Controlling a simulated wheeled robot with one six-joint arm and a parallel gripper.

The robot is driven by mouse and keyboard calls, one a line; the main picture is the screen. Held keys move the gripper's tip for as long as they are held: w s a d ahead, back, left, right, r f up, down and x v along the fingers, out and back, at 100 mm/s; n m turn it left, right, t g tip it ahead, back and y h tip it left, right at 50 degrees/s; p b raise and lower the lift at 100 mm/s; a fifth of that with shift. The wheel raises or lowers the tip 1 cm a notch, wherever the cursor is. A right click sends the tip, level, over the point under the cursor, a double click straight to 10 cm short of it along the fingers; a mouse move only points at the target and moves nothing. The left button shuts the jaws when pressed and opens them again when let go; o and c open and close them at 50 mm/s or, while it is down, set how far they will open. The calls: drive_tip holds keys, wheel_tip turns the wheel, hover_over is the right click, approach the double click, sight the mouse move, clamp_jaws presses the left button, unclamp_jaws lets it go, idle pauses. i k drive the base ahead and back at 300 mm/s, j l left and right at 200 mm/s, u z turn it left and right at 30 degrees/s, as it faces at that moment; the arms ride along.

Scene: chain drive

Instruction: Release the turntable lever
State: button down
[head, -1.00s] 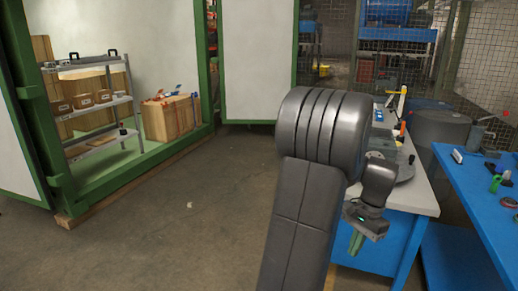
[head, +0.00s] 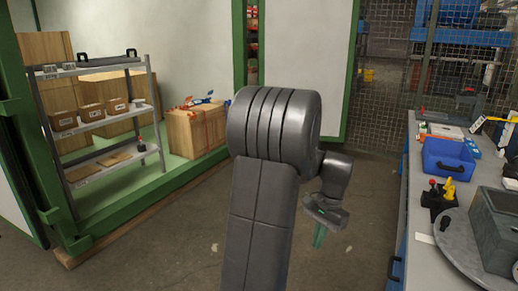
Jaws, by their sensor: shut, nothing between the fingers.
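The turntable (head: 454,243) is a grey round disc on the workbench at the right of the head view, cut off by the picture edge. A dark grey box (head: 497,232) stands on it. Just behind the disc is a small black block (head: 436,203) with a red knob (head: 432,183) and a yellow upright part (head: 449,189); this looks like the lever, but I cannot tell its position. My gripper (head: 319,237) has green fingers, points down and is shut and empty. It is over the floor, left of the workbench and apart from it.
The grey-topped workbench (head: 424,262) fills the right side. A blue bin (head: 448,158) and small tools lie behind the turntable. A green-framed container with a shelf rack (head: 110,116) and wooden crates (head: 197,132) is at the left. The floor between (head: 190,258) is clear.

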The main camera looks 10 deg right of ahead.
sight(433, 193)
drive_tip(key=i+l+z, duration=0.1)
drive_tip(key=i+z, duration=0.25)
drive_tip(key=i, duration=0.3)
drive_tip(key=i+j+z, duration=0.1)
drive_tip(key=i+z, duration=0.25)
drive_tip(key=i, duration=0.25)
drive_tip(key=i+j+z, duration=0.35)
drive_tip(key=i, duration=0.25)
drive_tip(key=i+l+z, duration=0.15)
drive_tip(key=i+z, duration=0.25)
drive_tip(key=i, duration=0.15)
drive_tip(key=i+z, duration=0.35)
drive_tip(key=i, duration=0.2)
drive_tip(key=i+j+z, duration=0.25)
drive_tip(key=i+z, duration=0.15)
drive_tip(key=i, duration=0.15)
drive_tip(key=i+l+z, duration=0.25)
drive_tip(key=i+z, duration=0.25)
drive_tip(key=i, duration=0.15)
